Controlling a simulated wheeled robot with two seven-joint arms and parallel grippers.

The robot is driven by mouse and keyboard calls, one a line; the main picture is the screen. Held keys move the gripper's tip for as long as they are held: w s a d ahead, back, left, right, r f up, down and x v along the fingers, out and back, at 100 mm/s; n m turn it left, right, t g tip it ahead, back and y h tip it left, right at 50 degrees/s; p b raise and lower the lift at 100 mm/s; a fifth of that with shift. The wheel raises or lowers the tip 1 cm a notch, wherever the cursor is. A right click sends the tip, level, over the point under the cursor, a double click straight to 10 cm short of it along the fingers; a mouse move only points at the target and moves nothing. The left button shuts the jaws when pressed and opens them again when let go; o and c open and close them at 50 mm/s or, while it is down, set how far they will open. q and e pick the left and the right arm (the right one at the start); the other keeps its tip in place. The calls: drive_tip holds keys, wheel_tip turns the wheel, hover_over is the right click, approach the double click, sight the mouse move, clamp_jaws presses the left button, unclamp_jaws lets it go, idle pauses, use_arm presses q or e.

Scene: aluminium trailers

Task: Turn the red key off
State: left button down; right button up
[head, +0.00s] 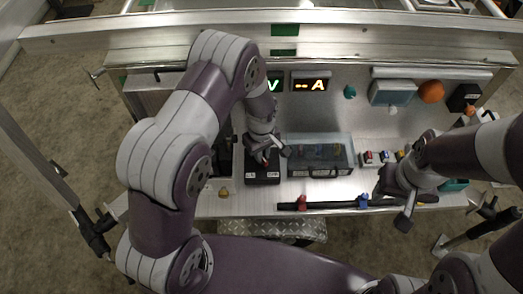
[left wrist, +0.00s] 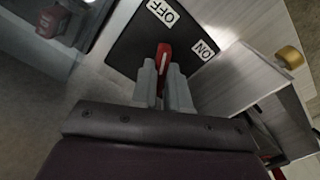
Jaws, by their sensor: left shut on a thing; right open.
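The red key (left wrist: 164,57) stands on a black switch plate (left wrist: 133,50) with white OFF and ON labels. In the left wrist view, my left gripper (left wrist: 164,82) is shut on the key, one finger on each side of it. The key's visible end points between the two labels, and its lower part is hidden by the fingers. In the head view, my left gripper (head: 266,150) is over the black switch box (head: 262,176). My right gripper (head: 397,205) is open near the right part of the panel, by the black bar.
A clear-lidded box (head: 320,155) stands just right of the switch box. Further right are small coloured switches (head: 379,158). A black bar with red and blue clamps (head: 330,204) lies along the front edge. Lit displays (head: 310,82) and an orange knob (head: 431,92) are behind.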

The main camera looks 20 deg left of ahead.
use_arm(q)
drive_tip(key=shift+n, duration=1.6)
drive_tip(key=c, duration=1.1)
unclamp_jaws()
wheel_tip(320, 180, up, 13)
drive_tip(key=shift+f, duration=0.1)
